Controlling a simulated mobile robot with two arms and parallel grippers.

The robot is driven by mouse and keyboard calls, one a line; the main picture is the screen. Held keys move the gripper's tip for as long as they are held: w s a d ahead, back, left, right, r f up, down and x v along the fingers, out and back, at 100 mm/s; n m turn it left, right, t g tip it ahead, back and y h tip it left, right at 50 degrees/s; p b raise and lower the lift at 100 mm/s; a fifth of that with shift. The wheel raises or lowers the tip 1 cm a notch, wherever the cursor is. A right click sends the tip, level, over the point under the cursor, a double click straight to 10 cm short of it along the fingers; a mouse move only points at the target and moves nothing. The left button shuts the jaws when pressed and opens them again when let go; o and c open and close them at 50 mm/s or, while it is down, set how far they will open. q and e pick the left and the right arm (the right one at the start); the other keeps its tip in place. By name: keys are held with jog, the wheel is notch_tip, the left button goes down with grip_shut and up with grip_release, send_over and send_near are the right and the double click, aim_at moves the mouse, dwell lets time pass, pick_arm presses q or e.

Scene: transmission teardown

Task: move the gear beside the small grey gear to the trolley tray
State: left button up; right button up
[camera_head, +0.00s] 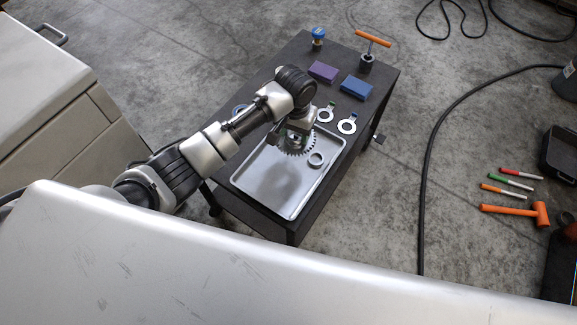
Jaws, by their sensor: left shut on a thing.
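My left gripper (294,138) reaches down over the far end of the trolley tray (250,190), a shallow silver tray on a black trolley. It is shut on a dark grey toothed gear (308,150), partly hidden by the fingers and wrist. I cannot tell whether the gear touches the tray floor or hangs just above it. A plain grey ring (316,159) lies in the tray close to the right of the gear. I cannot make out a separate small grey gear. My right gripper is not in view.
On the trolley top (388,74) are two flat ring-shaped parts (347,126), a purple block (323,72), a blue block (356,87), an orange T-handle tool (373,40) and a blue-topped part (318,35). The near part of the tray is empty. A mallet (515,210) lies on the floor.

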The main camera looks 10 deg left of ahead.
pick_arm(q)
jog(key=shift+w+d+b, duration=0.15)
jog(key=shift+w+d, duration=0.3)
jog(key=shift+w, duration=0.15)
jog(key=shift+w+d+b, duration=0.15)
jog(key=shift+w+d, duration=0.25)
jog(key=shift+w, duration=0.2)
send_over(277, 182)
jog(key=shift+m, duration=0.3)
notch_tip(277, 182, down, 7)
jog(key=shift+w+a+p, duration=0.1)
jog(key=shift+p, duration=0.35)
jog(key=shift+f+b, duration=0.5)
jog(key=shift+f, duration=1.5)
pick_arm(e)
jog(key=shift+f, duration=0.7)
pick_arm(q)
jog(key=o, duration=1.3)
jog(key=shift+f, duration=0.1)
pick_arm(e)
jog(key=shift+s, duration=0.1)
pick_arm(q)
notch_tip(277, 182, up, 12)
jog(key=p, duration=0.2)
jog(key=shift+p, duration=0.3)
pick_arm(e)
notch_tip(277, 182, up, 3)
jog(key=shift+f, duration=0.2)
